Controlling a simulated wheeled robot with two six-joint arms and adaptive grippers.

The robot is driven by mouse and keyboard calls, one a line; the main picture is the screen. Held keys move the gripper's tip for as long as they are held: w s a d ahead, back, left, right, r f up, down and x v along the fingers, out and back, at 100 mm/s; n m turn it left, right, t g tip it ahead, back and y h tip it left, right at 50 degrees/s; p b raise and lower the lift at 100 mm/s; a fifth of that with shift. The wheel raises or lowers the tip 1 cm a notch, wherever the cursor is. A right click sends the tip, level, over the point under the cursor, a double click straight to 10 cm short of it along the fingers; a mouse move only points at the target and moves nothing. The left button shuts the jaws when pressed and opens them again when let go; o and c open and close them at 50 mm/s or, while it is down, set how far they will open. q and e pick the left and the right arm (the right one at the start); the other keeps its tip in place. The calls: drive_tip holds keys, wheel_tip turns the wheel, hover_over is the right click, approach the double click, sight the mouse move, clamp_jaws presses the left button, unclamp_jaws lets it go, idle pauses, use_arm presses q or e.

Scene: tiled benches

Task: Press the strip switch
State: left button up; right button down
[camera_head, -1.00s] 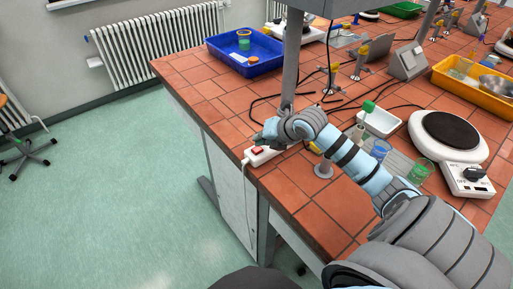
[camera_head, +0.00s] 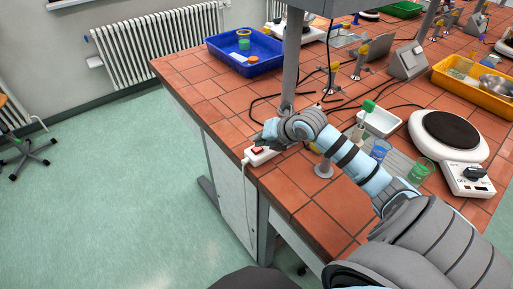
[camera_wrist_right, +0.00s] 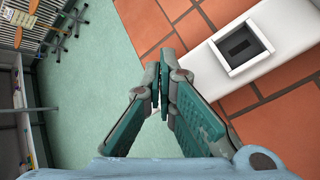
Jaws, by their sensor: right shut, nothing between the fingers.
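The white power strip (camera_head: 266,156) lies near the left front edge of the tiled bench. Its red switch (camera_head: 257,150) shows at the end towards the edge. My right gripper (camera_head: 258,138) is just above and behind the switch end, and the arm partly covers the strip. In the right wrist view, my right gripper (camera_wrist_right: 159,76) has its fingertips together with nothing between them. The white strip (camera_wrist_right: 211,58) lies to the right of the fingers there, with a dark rectangular part in a pale frame (camera_wrist_right: 241,46). I cannot tell whether the fingertips touch anything. My left gripper is not in view.
A metal stand pole (camera_head: 290,60) rises behind my right wrist. A blue tray (camera_head: 215,50) stands at the back left. Beakers (camera_head: 420,170), a white tray (camera_head: 385,122) and a hotplate (camera_head: 448,135) stand to the right.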

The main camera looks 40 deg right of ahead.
sight(260, 148)
drive_tip(key=shift+f+b, duration=0.3)
drive_tip(key=shift+f, duration=0.35)
idle(0.5)
drive_tip(key=shift+r, duration=0.2)
drive_tip(key=shift+r+p, duration=0.7)
drive_tip(key=shift+p, duration=0.1)
wheel_tip(260, 148, up, 5)
drive_tip(key=p, duration=0.4)
drive_tip(key=shift+r+p, duration=0.1)
drive_tip(key=shift+p, duration=0.3)
idle(0.3)
